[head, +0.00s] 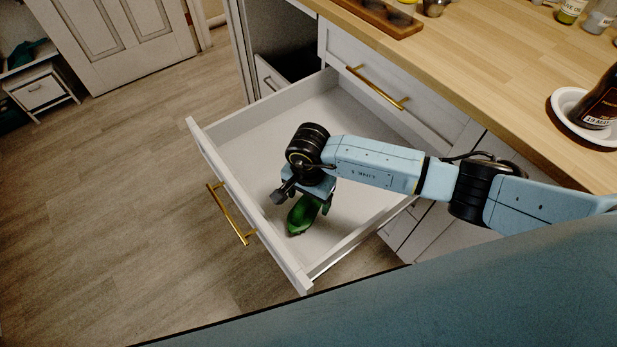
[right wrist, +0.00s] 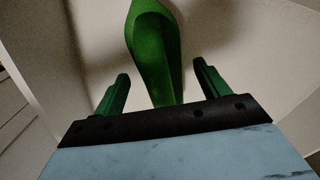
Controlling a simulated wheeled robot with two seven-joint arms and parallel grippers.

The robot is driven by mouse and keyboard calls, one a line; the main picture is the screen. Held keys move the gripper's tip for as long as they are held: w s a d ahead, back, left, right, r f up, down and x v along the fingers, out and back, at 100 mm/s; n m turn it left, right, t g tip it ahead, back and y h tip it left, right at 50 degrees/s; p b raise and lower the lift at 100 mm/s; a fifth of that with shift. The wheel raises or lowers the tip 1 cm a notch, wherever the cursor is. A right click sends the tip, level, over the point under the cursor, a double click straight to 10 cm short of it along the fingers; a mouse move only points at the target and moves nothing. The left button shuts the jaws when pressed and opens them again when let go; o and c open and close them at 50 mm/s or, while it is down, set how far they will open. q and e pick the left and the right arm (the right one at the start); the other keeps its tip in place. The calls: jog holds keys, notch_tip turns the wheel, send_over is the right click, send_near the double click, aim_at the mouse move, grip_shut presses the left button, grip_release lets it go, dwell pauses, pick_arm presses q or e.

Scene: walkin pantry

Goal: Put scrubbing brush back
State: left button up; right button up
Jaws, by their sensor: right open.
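A green scrubbing brush (head: 301,218) lies in the open white drawer (head: 255,130), near the drawer's front. My right gripper (head: 309,208) reaches down into the drawer just above the brush. In the right wrist view, part of the brush (right wrist: 155,50) shows between the two spread dark green fingers, with gaps on both sides. The gripper is open and not closed on it. The brush's far end is cut off by the top of that view. My left gripper is not in view.
A wooden counter (head: 480,70) is above the drawer at the right, with a brown bottle in a white bowl (head: 568,100) on it. A closed drawer with a gold handle (head: 378,88) is under the counter. The rest of the open drawer looks empty.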

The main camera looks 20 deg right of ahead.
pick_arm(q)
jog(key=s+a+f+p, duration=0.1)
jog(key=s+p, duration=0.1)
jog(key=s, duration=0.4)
pick_arm(e)
notch_tip(320, 180, up, 11)
jog(key=shift+f, duration=0.1)
